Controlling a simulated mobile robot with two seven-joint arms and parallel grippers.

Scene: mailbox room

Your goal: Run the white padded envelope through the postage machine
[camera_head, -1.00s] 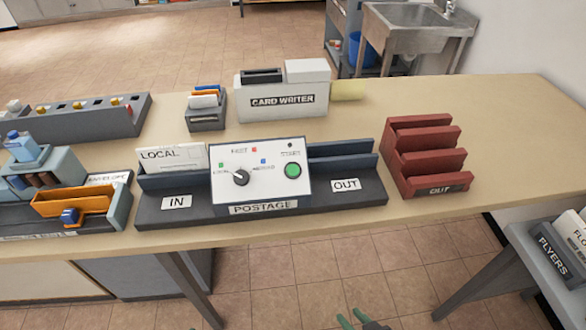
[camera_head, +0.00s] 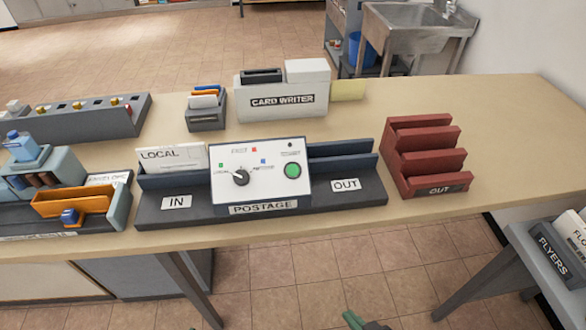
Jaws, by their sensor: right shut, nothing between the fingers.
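The white padded envelope (camera_head: 172,158), marked LOCAL, stands upright in the IN slot on the left of the postage machine (camera_head: 262,210). The machine's white panel has a black dial (camera_head: 240,177) and a green button (camera_head: 292,171). The OUT slot (camera_head: 345,163) on the right looks empty. My right gripper (camera_head: 356,318) shows only as green fingertips at the bottom edge, below the table front and well away from the machine. It is shut and empty. My left gripper is not in view.
A red OUT rack (camera_head: 428,158) stands right of the machine. A card writer (camera_head: 281,99) and a small card holder (camera_head: 206,110) stand behind it. An envelope station (camera_head: 118,205) is close on the left. A FLYERS bin (camera_head: 550,260) is at lower right. The table's front strip is clear.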

